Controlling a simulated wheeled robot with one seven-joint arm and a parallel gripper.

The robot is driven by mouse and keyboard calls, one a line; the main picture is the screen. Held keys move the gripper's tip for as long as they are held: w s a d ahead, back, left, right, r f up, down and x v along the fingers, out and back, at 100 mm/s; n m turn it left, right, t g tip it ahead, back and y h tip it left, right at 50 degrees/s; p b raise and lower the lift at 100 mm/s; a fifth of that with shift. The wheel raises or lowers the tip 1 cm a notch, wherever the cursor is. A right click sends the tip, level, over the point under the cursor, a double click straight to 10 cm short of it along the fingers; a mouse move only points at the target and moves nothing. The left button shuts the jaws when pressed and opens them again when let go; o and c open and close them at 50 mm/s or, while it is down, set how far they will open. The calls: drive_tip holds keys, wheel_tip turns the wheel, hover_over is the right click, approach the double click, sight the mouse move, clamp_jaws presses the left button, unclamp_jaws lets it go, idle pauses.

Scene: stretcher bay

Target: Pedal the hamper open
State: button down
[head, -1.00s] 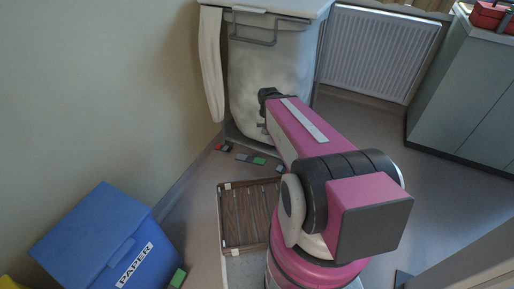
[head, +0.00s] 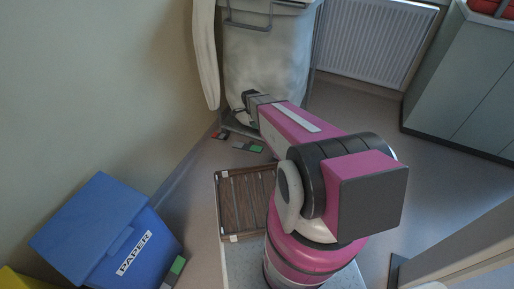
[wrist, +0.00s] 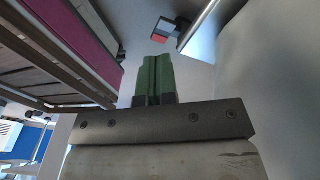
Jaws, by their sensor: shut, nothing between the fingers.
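The hamper (head: 265,60) stands at the top of the head view, a pale bag in a grey metal frame; its top is cut off. In the wrist view a red-and-grey block (wrist: 162,34) is on the floor beyond my fingertips, beside a shiny metal bar (wrist: 198,25). My gripper (wrist: 154,62) has green fingers, shut together and empty, apart from that block. In the head view my arm hides part of the hamper's foot.
A blue paper bin (head: 95,230) stands at lower left, with a green-and-grey block (head: 174,270) beside it. A brown slatted tray (head: 243,238) lies left of my arm. A radiator (head: 375,40) and grey cabinet (head: 460,90) stand right. Floor between them is clear.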

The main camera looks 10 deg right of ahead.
sight(258, 149)
drive_tip(key=w+f+m, duration=0.4)
drive_tip(key=f+m, duration=0.2)
drive_tip(key=f, duration=0.2)
drive_tip(key=shift+w+a+f+h, duration=0.2)
drive_tip(key=shift+w+a+h, duration=0.1)
drive_tip(key=shift+w, duration=0.05)
drive_tip(key=f, duration=0.4)
drive_tip(key=s+d+f, duration=0.1)
drive_tip(key=f, duration=0.4)
drive_tip(key=d+f, duration=0.1)
drive_tip(key=f, duration=0.3)
drive_tip(key=shift+s+d+f, duration=0.15)
drive_tip(key=shift+s+f, duration=0.2)
drive_tip(key=shift+s, duration=0.05)
